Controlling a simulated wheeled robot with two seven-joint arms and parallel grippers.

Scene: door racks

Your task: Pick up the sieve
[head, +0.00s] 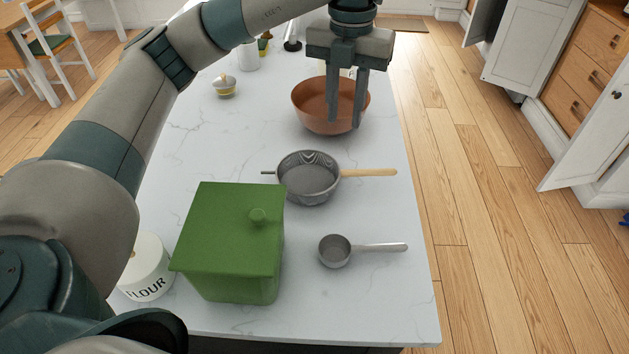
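The sieve (309,180) is a grey mesh bowl with a light wooden handle pointing right and a short metal tab on its left. It rests on the white marble counter (390,220), in the middle of the head view. My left gripper (345,124) points down in front of the brown bowl (307,102), beyond the sieve and a little to its right. Its two fingers are apart, with nothing seen between them but the bowl behind. I cannot tell whether the fingers touch the bowl. My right gripper is not in view.
A green lidded box (230,250) stands nearer than the sieve, at its left. A metal measuring cup (335,250) lies in front of the sieve. A flour canister (147,268) is at the near left. The counter's right edge borders open wooden floor (480,200).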

